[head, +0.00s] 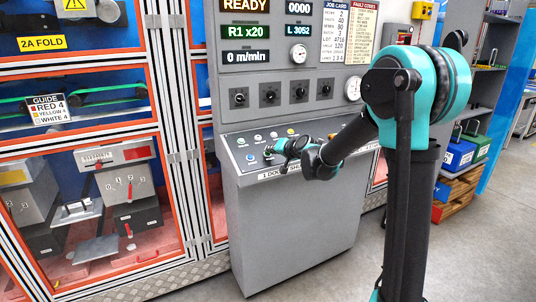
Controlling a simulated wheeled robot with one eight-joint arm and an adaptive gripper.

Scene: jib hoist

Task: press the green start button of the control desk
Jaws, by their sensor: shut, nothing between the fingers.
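The grey control desk (295,220) stands in the middle of the head view, with a sloped top carrying several small buttons and lamps. A blue button (250,157) shows at the left of the sloped top, and a row of small lamps (257,138) lies behind it. My gripper (271,152) is shut and empty, low over the left part of this top, just right of the blue button. The gripper and wrist cover part of the panel. A small green spot shows beside the fingertips; I cannot tell whether they touch the green start button.
The desk's upright panel holds displays (246,31), a row of knobs (270,95) and gauges. Orange-framed machine guards (172,150) stand at the left. Grey floor (490,240) is open at front right.

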